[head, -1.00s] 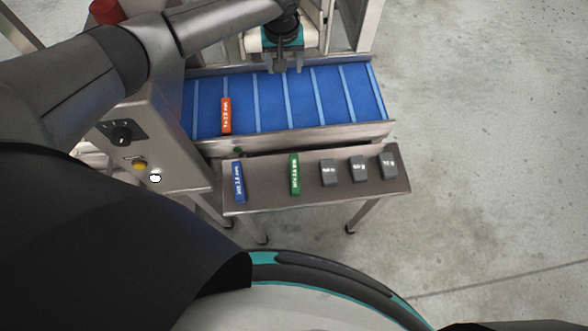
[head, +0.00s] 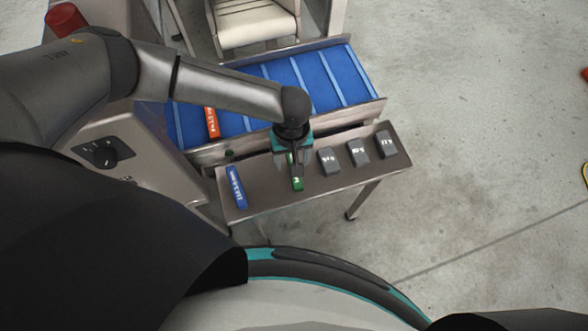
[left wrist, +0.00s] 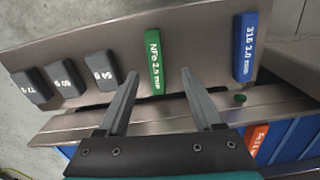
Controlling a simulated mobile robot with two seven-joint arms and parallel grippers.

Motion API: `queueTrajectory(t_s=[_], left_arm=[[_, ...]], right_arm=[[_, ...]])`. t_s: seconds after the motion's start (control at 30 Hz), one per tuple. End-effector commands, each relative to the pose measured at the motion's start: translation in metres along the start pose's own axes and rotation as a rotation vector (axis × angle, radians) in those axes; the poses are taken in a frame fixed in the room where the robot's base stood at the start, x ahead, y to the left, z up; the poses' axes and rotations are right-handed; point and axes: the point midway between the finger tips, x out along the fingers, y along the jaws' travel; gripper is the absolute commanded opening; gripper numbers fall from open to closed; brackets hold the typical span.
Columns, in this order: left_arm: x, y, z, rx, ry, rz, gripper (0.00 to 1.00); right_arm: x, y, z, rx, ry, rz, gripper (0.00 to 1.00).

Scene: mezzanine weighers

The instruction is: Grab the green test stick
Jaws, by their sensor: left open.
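The green test stick (head: 298,184) lies on a narrow steel shelf (head: 262,196), partly hidden in the head view by my left gripper (head: 295,172). In the left wrist view the green stick (left wrist: 153,62) lies whole on the shelf, ahead of the fingertips and between their lines. My left gripper (left wrist: 160,72) is open and empty, with its two fingers apart and pointing toward the stick. I cannot tell its exact height above the shelf. My right gripper is not in view.
A blue stick (head: 236,187) lies left of the green one, and several grey weights (head: 359,152) stand to its right. An orange stick (head: 212,122) lies on the blue conveyor (head: 322,74) behind the shelf. A control box (head: 125,150) stands at left.

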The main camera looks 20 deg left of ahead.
Motion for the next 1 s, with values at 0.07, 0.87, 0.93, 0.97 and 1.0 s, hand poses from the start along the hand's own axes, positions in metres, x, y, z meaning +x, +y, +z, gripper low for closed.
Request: queueTrajectory(t_s=[0.07,0.87,0.93,0.97,1.0], left_arm=[[0.013,0.001,0.000,0.001,0.000,0.000,0.68],[0.072,0.009,0.001,0.000,0.000,0.002,0.68],[0.071,0.009,0.001,0.000,0.000,0.002,0.64],[0.071,0.009,0.001,0.000,0.000,0.002,0.61],[0.071,0.009,0.001,0.001,0.000,0.002,0.56]], right_arm=[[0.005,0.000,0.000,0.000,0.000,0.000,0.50],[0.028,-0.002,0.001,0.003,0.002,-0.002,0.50],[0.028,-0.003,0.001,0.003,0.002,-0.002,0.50],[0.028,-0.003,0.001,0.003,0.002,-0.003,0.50],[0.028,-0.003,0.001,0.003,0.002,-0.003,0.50]])
